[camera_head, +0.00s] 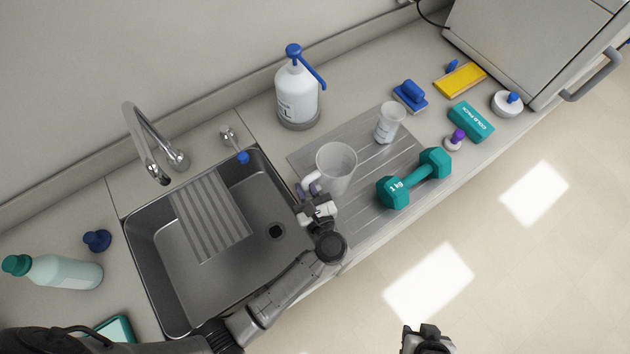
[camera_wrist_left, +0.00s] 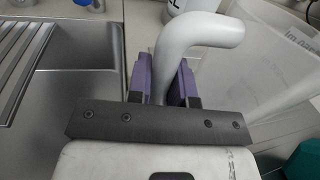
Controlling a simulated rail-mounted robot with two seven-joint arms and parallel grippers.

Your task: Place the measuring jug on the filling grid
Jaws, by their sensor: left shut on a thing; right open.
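The measuring jug (camera_head: 338,165) is a translucent white jug at the left part of the ridged metal drainboard, right of the sink. My left gripper (camera_head: 311,190) is shut on its white handle (camera_wrist_left: 193,45), with a purple finger on each side in the left wrist view. The jug's body (camera_wrist_left: 275,50) shows at the right of that view. Whether the jug touches the drainboard is hard to tell. The filling grid (camera_head: 210,217) appears to be the grey slatted rack lying across the sink, left of the jug. My right gripper (camera_head: 428,340) is open and empty over the floor at the bottom edge.
The sink (camera_head: 165,290) has a tap (camera_head: 150,150) behind it. A pump bottle (camera_head: 298,90) stands behind the jug. A teal-capped bottle (camera_head: 60,271) lies at left.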

